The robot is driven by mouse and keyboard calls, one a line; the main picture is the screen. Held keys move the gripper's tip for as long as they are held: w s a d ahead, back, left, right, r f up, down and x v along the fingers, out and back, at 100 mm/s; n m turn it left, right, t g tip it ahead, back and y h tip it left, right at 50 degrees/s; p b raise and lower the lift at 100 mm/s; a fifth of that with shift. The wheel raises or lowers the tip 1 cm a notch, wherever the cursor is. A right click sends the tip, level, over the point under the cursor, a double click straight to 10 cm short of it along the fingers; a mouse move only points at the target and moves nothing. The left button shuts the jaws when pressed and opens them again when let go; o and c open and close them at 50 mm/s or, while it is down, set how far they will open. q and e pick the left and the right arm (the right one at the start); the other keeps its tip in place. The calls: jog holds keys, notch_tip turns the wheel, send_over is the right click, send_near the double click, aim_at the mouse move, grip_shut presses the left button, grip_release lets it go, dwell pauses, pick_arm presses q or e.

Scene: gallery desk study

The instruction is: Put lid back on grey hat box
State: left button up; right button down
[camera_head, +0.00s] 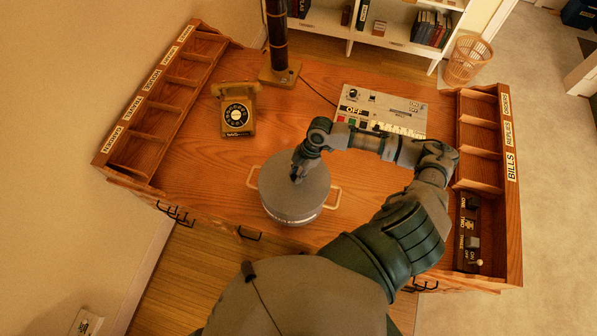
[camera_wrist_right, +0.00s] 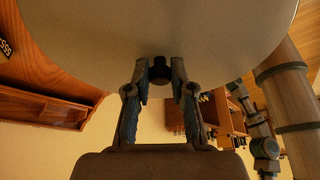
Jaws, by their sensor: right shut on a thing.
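The grey hat box (camera_head: 292,219) stands on the desk near its front edge, with a pale handle on each side. The round grey lid (camera_head: 314,187) is over the box top and hides its inside. I cannot tell whether the lid touches the rim. My right gripper (camera_head: 297,177) is above the middle of the lid. In the right wrist view, the right gripper (camera_wrist_right: 160,84) is shut on the lid's dark knob (camera_wrist_right: 159,69), with the lid's broad grey surface (camera_wrist_right: 160,30) filling the top. My left gripper is not in view.
A rotary telephone (camera_head: 236,112) stands behind the box to the left. A labelled console (camera_head: 380,110) and a lamp base (camera_head: 279,75) are farther back. Wooden compartment trays line the left (camera_head: 138,152) and right (camera_head: 510,200) desk edges. Bare wood (camera_head: 200,165) surrounds the box.

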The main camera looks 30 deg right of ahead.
jog(key=shift+a, duration=0.1)
jog(key=shift+d+p, duration=0.3)
jog(key=shift+d, duration=0.05)
jog(key=shift+a, duration=0.1)
jog(key=shift+a+r+p, duration=0.1)
jog(key=shift+a+p, duration=0.25)
jog(key=shift+a, duration=0.2)
jog(key=shift+a+r, duration=0.1)
jog(key=shift+a, duration=0.5)
jog(key=shift+d, duration=0.4)
jog(key=shift+a+p, duration=0.15)
jog(key=shift+p, duration=0.2)
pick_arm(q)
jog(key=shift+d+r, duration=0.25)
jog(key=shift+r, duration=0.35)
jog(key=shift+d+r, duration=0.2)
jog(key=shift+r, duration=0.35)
pick_arm(e)
jog(key=shift+f, duration=0.2)
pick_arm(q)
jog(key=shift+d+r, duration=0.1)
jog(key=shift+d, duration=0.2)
pick_arm(e)
jog(key=shift+d+f, duration=0.1)
jog(key=shift+d, duration=0.35)
